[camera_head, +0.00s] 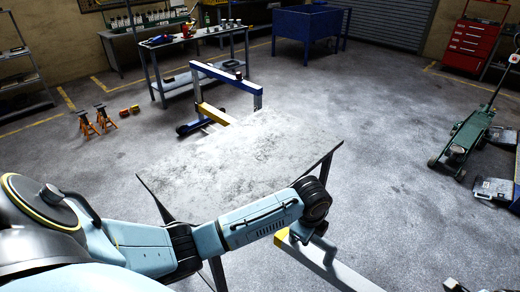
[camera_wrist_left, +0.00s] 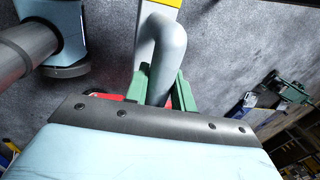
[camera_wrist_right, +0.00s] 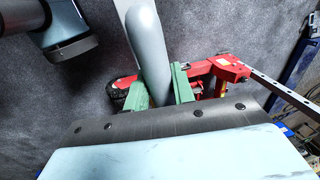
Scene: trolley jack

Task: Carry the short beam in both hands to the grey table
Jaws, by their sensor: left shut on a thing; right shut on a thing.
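The short beam (camera_head: 335,268), pale with a yellow end, shows at the lower middle of the head view, to the right of the grey table (camera_head: 235,155). In the left wrist view my left gripper (camera_wrist_left: 157,92) is shut on a grey bent handle at the beam (camera_wrist_left: 145,45). In the right wrist view my right gripper (camera_wrist_right: 160,88) is shut on a similar grey handle (camera_wrist_right: 147,45). My left arm hides part of the table's front edge. My right arm is out of the head view. The table's worn top is bare.
A blue frame (camera_head: 222,75) with a yellow part stands behind the table. A green trolley jack (camera_head: 462,140) is at the right. Orange stands (camera_head: 96,120) are at the left. A red machine (camera_wrist_right: 228,68) lies below my right gripper. Open floor lies right of the table.

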